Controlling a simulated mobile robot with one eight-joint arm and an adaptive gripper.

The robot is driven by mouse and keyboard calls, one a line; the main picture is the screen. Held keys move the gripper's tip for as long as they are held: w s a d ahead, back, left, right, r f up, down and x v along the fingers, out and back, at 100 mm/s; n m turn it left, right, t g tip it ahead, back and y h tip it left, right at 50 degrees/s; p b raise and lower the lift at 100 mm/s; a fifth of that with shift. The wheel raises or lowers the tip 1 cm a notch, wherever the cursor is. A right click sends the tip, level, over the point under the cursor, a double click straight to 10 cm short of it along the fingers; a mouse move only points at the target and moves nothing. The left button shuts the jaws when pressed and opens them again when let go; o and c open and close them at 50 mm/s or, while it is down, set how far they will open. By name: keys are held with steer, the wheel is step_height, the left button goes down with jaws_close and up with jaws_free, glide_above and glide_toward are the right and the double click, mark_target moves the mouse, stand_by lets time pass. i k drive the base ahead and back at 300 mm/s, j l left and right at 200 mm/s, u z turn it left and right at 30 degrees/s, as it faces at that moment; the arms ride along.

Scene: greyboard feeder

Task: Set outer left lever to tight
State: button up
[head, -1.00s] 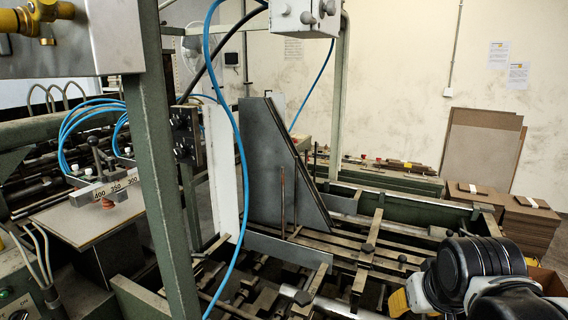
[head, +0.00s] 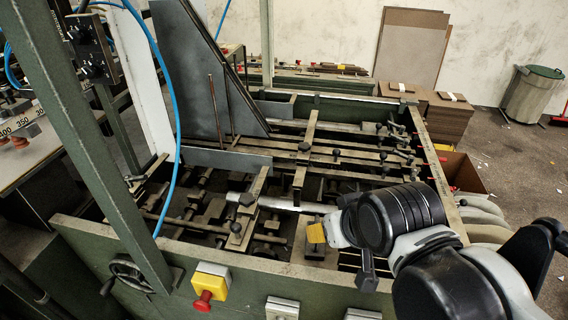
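The greyboard feeder (head: 290,262) fills the middle of the head view. Several dark clamp levers with round knobs sit on its bars, among them a knob (head: 304,147) near the centre and a lower-left knob (head: 235,227). Small red-tipped levers (head: 442,160) line the right rail. I cannot tell which lever is the outer left one, or whether any is tight. My black and white arm reaches in from the lower right over the feeder's front right part.
A green upright post (head: 95,150) and a blue hose (head: 180,95) stand on the left. A red stop button (head: 203,300) and a handwheel (head: 132,275) are on the front panel. Cardboard stacks (head: 450,117) and a bin (head: 532,95) are behind right. Floor at the right is partly free.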

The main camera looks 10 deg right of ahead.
mark_target(414, 172)
steer(key=k+l, duration=0.1)
steer(key=l, duration=0.2)
steer(key=k+l, duration=0.1)
steer(key=l, duration=0.15)
steer(key=k+l+z, duration=0.1)
steer(key=l, duration=1.55)
